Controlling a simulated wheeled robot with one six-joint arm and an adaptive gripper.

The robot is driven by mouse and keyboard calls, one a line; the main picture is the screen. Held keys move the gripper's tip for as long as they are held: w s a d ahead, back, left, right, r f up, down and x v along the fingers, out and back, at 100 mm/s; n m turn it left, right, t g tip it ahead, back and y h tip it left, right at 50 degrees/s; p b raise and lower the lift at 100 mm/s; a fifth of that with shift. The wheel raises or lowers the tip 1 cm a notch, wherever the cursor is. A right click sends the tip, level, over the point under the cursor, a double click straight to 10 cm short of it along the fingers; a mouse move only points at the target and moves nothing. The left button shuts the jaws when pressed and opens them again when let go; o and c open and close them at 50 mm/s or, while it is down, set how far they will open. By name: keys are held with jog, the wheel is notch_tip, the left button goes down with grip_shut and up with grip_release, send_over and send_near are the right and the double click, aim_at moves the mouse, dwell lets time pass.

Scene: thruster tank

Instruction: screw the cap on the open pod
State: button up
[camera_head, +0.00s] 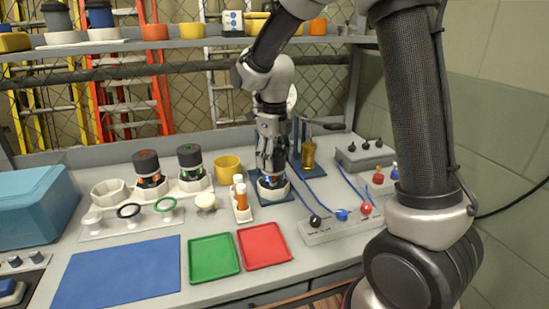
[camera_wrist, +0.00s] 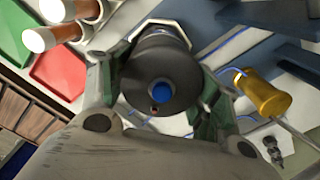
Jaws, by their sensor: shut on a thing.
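A dark round cap (camera_wrist: 158,75) with a blue disc at its centre fills the middle of the wrist view. My gripper (camera_head: 271,172) points straight down, and in the wrist view its fingers (camera_wrist: 160,92) are shut on the cap from both sides. Below the cap, the pod (camera_head: 271,183) stands upright in a white holder (camera_head: 272,194) on a dark blue mat. The cap is in line above the pod. My fingers hide the join, so I cannot tell whether the cap is seated or threaded.
Red-marked (camera_head: 148,167) and green-marked (camera_head: 190,160) pods stand in a white rack at left. White-topped orange bottles (camera_head: 240,193) stand close left of my gripper. A brass cylinder (camera_head: 308,153) and a cabled box (camera_head: 340,222) are at right. Red (camera_head: 264,246) and green (camera_head: 213,258) trays lie in front.

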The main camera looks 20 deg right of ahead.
jog(key=shift+w, duration=0.1)
jog(key=o, duration=1)
jog(key=shift+o, duration=0.2)
notch_tip(320, 180, up, 11)
jog(key=shift+r, duration=0.15)
jog(key=shift+s+f, duration=0.2)
jog(key=shift+f, duration=0.05)
jog(key=f+n, duration=0.1)
jog(key=n, duration=0.2)
jog(key=shift+a+f, duration=0.1)
jog(key=shift+f, duration=0.3)
jog(key=n, duration=0.3)
jog(key=shift+w+f, duration=0.2)
jog(key=shift+f, duration=0.1)
jog(key=shift+f+n, duration=0.2)
jog(key=shift+n, duration=0.2)
notch_tip(320, 180, down, 7)
jog(key=shift+f, duration=0.15)
